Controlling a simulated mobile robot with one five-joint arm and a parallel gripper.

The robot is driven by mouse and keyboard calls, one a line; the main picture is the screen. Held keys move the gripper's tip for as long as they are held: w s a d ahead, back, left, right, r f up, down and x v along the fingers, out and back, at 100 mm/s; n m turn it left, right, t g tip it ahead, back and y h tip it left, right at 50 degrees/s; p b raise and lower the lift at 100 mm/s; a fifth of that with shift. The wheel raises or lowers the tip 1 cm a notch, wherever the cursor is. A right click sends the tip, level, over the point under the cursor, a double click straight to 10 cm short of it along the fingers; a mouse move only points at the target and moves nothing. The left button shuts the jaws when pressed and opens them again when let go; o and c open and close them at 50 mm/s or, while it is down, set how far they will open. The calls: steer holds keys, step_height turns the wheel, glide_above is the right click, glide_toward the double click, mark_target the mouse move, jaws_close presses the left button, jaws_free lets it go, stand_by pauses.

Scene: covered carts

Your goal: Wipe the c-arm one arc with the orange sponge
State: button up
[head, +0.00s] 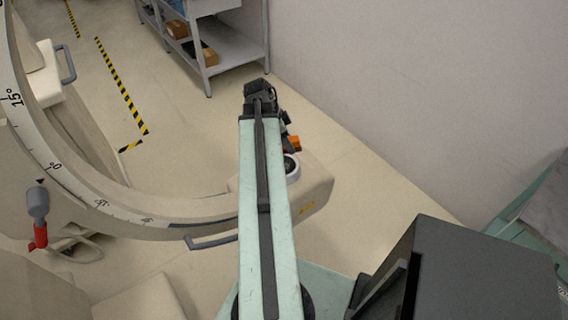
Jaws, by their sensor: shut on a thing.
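The c-arm one arc (62,178) curves from the upper left down to the bottom middle, with degree marks on its white band. Its lower end block (314,195) lies just right of my arm. My arm reaches up the middle of the head view. My gripper (287,138) is partly hidden behind the arm's end, above the c-arm's lower end. It is shut on the orange sponge (292,143), of which only a small orange part shows. Whether the sponge touches the c-arm cannot be told.
A grey shelf cart (232,58) with boxes stands at the back by the wall. A grey handle (212,242) sticks out below the arc. A dark box (470,275) fills the lower right. Floor is clear along the wall.

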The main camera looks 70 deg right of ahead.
steer(key=f, duration=0.1)
steer(key=a+f+b, duration=0.1)
steer(key=f, duration=0.1)
steer(key=shift+w, duration=0.2)
steer(key=shift+r, duration=0.1)
steer(key=shift+d, duration=0.1)
